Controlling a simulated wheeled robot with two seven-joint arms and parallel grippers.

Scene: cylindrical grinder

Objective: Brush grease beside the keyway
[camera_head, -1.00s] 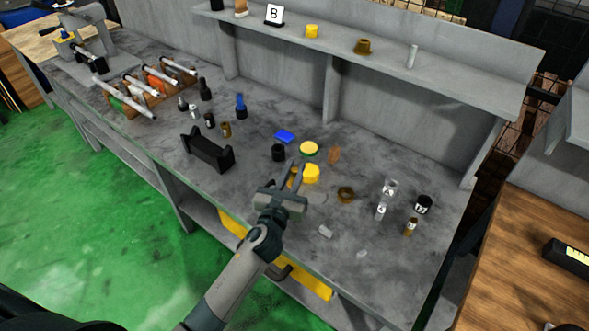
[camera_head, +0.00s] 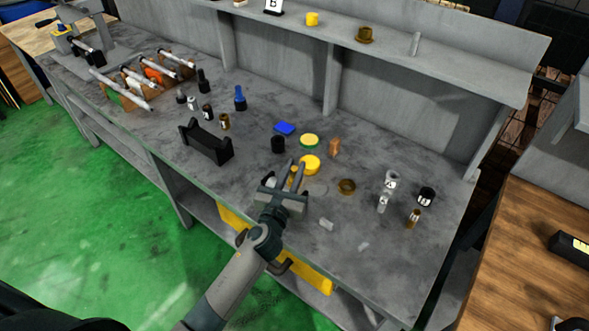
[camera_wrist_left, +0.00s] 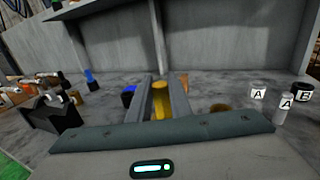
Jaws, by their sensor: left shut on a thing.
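My left gripper (camera_head: 290,178) is over the front part of the grey bench, its fingers pointing towards the back. It is shut on a slim yellow thing (camera_wrist_left: 161,101), which shows between the fingers in the left wrist view; I cannot tell whether it is a brush. Several long pale shafts (camera_head: 140,84) lie on a rack at the left. I can make out no keyway or grease. My right gripper is not in view.
A black cradle (camera_head: 206,143) stands empty on the left. Labelled jars (camera_head: 391,180) stand at the right. A raised shelf (camera_head: 440,60) runs along the back.

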